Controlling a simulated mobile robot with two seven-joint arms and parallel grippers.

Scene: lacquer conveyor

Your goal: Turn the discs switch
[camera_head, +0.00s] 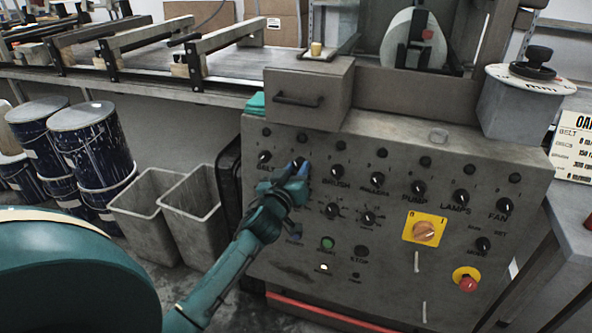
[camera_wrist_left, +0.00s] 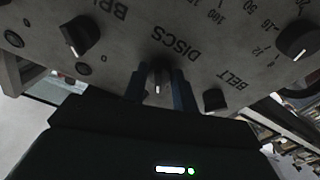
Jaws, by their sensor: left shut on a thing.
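The discs switch is a small dark knob on the sloping grey control panel (camera_head: 385,215). In the left wrist view the discs switch (camera_wrist_left: 158,76) sits beside the upside-down DISCS label, its white mark pointing away from that label. My left gripper (camera_head: 300,168) reaches the panel's upper left and hides most of the knob in the head view. In the left wrist view the two fingers of the left gripper (camera_wrist_left: 159,92) are shut on the knob, one on each side. My right gripper is in neither view.
The belt knob (camera_head: 264,156) and brush knob (camera_head: 338,171) flank the gripper closely. Pump, lamps and fan knobs run to the right. A yellow-plated orange rotary switch (camera_head: 424,232) and red stop button (camera_head: 466,281) sit lower right. A drawer box (camera_head: 308,95) juts out above.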

